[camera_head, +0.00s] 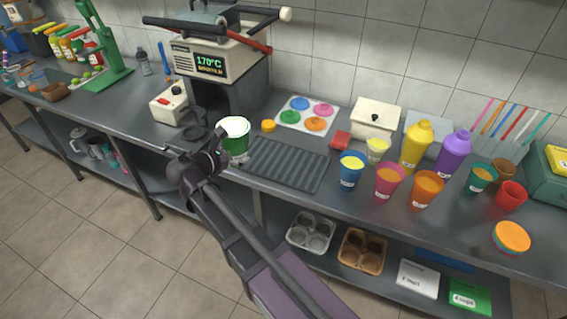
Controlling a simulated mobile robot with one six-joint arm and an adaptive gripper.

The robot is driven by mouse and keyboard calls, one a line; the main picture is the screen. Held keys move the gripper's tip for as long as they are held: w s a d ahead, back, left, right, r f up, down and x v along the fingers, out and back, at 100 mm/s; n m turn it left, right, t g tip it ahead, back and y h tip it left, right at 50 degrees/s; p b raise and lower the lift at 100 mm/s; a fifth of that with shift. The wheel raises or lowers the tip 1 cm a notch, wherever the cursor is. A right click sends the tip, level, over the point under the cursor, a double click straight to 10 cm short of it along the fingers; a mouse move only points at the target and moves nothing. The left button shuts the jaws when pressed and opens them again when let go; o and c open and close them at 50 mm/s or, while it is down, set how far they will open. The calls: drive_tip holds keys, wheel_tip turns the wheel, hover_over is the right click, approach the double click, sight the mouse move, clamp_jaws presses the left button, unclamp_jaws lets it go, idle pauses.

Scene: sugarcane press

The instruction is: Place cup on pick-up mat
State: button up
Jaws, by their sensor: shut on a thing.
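A green cup (237,146) with a white top stands upright at the front of the counter, by the left end of a dark ribbed mat (284,166). My gripper (219,148) reaches up from the front edge and is shut on the cup's left side. The fingertips are small and partly hidden. I cannot tell whether the cup's base touches the counter or hangs a little above it. The ribbed mat, which looks like the pick-up mat, is bare.
A sealing machine (217,62) with a 170°C display stands behind the cup. Coloured lids on a white sheet (306,115) lie behind the mat. Blue (350,171), pink (387,183) and orange (425,190) cups stand right of the mat. An orange round piece (268,126) lies close by.

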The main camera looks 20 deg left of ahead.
drive_tip(key=w+d+f+h+b, duration=0.1)
drive_tip(key=w+d+f+b, duration=0.1)
drive_tip(key=d+f+b, duration=0.3)
drive_tip(key=w+d+f+m+b, duration=0.1)
drive_tip(key=d+f+b, duration=0.4)
drive_tip(key=d, duration=0.4)
drive_tip(key=shift+w+d+g+h, duration=0.25)
drive_tip(key=shift+w+g+h, duration=0.15)
drive_tip(key=b, duration=0.1)
hover_over(283, 162)
drive_tip(key=s, duration=0.1)
drive_tip(key=shift+d+f, duration=0.2)
drive_tip(key=shift+f, duration=0.45)
drive_tip(key=shift+w+a, duration=0.35)
drive_tip(key=shift+w, duration=0.25)
drive_tip(key=shift+f+b, duration=1.8)
drive_tip(key=shift+b, duration=0.15)
drive_tip(key=shift+f, duration=0.15)
drive_tip(key=o, duration=1)
